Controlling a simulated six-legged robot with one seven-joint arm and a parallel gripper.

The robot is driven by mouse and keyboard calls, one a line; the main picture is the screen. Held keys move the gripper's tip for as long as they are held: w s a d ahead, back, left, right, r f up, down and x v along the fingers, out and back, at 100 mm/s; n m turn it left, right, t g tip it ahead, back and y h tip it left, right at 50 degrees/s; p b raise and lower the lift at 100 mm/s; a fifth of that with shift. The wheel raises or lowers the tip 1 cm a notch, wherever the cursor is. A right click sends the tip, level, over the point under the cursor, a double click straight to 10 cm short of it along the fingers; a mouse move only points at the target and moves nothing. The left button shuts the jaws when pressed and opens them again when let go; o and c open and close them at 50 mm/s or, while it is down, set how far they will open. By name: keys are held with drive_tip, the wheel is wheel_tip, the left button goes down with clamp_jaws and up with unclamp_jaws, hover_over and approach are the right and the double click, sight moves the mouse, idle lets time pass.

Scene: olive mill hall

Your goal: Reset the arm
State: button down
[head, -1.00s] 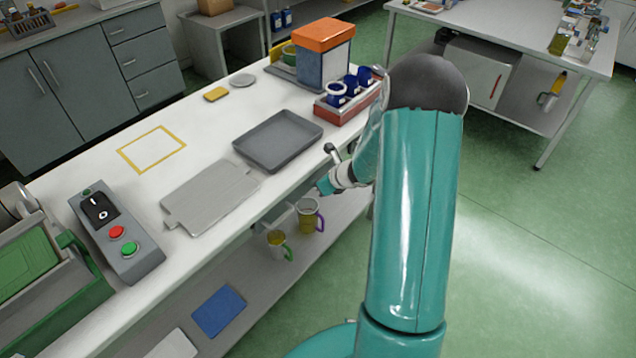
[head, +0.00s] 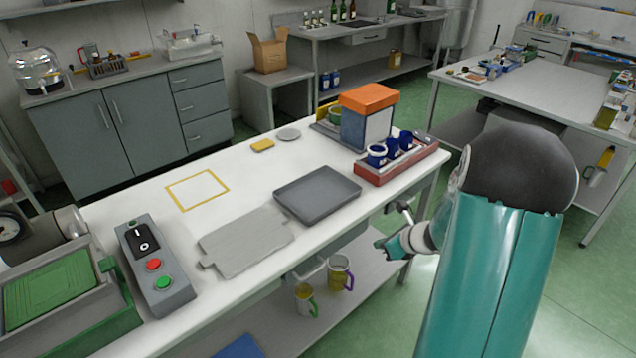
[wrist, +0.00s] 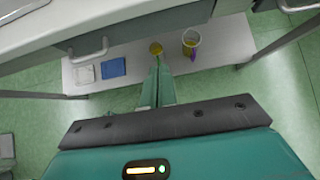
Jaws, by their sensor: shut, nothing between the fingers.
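My gripper (wrist: 158,82) shows in the wrist view as two slim teal fingers close together, with nothing between them. Beyond the tips are the lower shelf of the bench and a yellow-topped mug (wrist: 156,48). In the head view my arm rises at the right, bent at a dark joint, and its far end is beside the front edge of the white bench (head: 150,240), near the grey tray (head: 318,194).
On the bench are a grey board (head: 245,243), a button box (head: 155,265) and a red crate with blue cups (head: 400,166). Mugs (head: 341,274) stand on the lower shelf. Another table (head: 540,90) stands at the right. Green floor is open between them.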

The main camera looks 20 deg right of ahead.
drive_tip(key=shift+r, duration=0.1)
drive_tip(key=s+a+r+n+g+y, duration=0.15)
drive_tip(key=s+a+r+n, duration=0.25)
drive_tip(key=a+r+n, duration=1.2)
drive_tip(key=s+a+r+n+h, duration=0.2)
drive_tip(key=s+a+r+n, duration=0.1)
drive_tip(key=s+n, duration=0.4)
drive_tip(key=s+a+r+n+g+h, duration=0.1)
drive_tip(key=s+a+r+n, duration=0.3)
drive_tip(key=s+n, duration=0.4)
drive_tip(key=shift+s+a+r+n+h, duration=0.3)
drive_tip(key=shift+a+n+h, duration=0.25)
drive_tip(key=shift+h, duration=0.2)
